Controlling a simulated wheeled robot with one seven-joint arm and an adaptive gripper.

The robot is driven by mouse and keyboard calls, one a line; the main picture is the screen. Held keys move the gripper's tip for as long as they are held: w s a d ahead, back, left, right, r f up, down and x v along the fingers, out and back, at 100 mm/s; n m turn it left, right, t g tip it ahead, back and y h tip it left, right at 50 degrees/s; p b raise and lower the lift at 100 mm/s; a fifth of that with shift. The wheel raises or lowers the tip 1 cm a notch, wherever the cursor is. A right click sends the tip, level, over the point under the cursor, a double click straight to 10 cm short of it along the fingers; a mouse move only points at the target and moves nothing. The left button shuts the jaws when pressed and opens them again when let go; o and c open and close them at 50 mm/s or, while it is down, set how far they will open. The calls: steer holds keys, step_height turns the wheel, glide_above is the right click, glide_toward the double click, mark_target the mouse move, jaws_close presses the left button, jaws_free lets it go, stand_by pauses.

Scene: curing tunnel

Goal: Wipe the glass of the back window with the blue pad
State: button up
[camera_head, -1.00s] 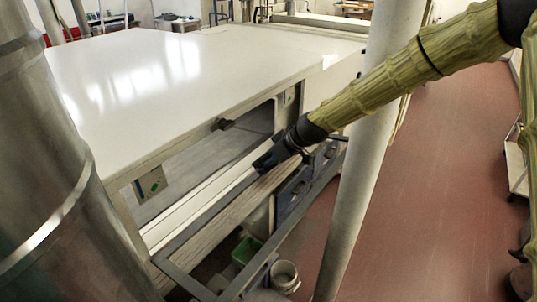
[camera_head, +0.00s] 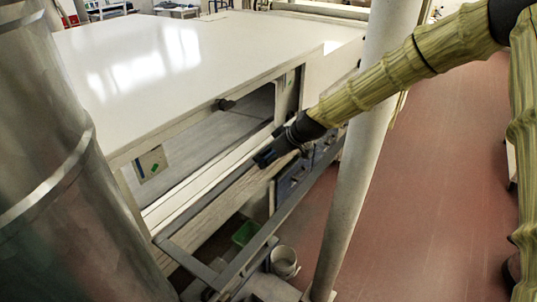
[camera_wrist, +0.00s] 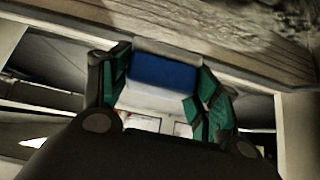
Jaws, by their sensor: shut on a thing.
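My gripper (camera_wrist: 164,78) is shut on the blue pad (camera_wrist: 162,71), which shows between its green-lined fingers in the wrist view, with a white part below the blue face. In the head view my gripper (camera_head: 271,155) is at the long side opening of the white-topped tunnel (camera_head: 215,60), near the opening's right end and just above its lower ledge. The blue pad is too dark and small to make out clearly there. I cannot pick out the glass of the back window for certain in either view, nor tell whether the pad touches anything.
A thick metal column (camera_head: 60,170) stands at the left and a pale post (camera_head: 362,140) stands close beside my arm. A grey rail frame (camera_head: 262,240) runs below the opening, with a white bucket (camera_head: 283,262) and green tub (camera_head: 244,233) underneath. Red floor (camera_head: 440,200) is clear at the right.

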steer(key=shift+s+r, duration=0.15)
steer(key=shift+r, duration=0.25)
steer(key=shift+r+b, duration=0.1)
steer(key=shift+b, duration=0.25)
